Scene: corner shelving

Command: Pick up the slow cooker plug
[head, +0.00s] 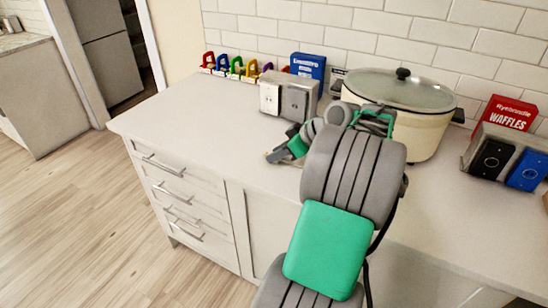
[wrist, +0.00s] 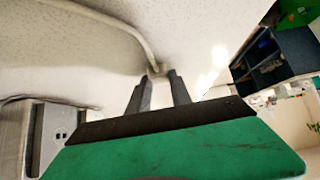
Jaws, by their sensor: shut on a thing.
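The cream slow cooker (head: 420,128) with a glass lid stands on the counter against the tiled wall in the head view. My gripper (wrist: 161,74) is shut on the slow cooker plug (wrist: 156,69), a small pale piece at the fingertips in the wrist view. A pale cord (wrist: 125,22) runs from the plug toward the upper left of that view. In the head view my gripper (head: 277,156) is low over the counter, left of the cooker, and my arm hides the plug. A grey outlet box (head: 289,97) stands behind my gripper; it also shows in the wrist view (wrist: 58,135).
A blue box (head: 308,67) and several coloured padlock-like items (head: 236,67) line the wall. A red waffles box (head: 506,115) and a unit with black and blue faces (head: 505,160) are at the right. The counter's left part (head: 180,115) is clear.

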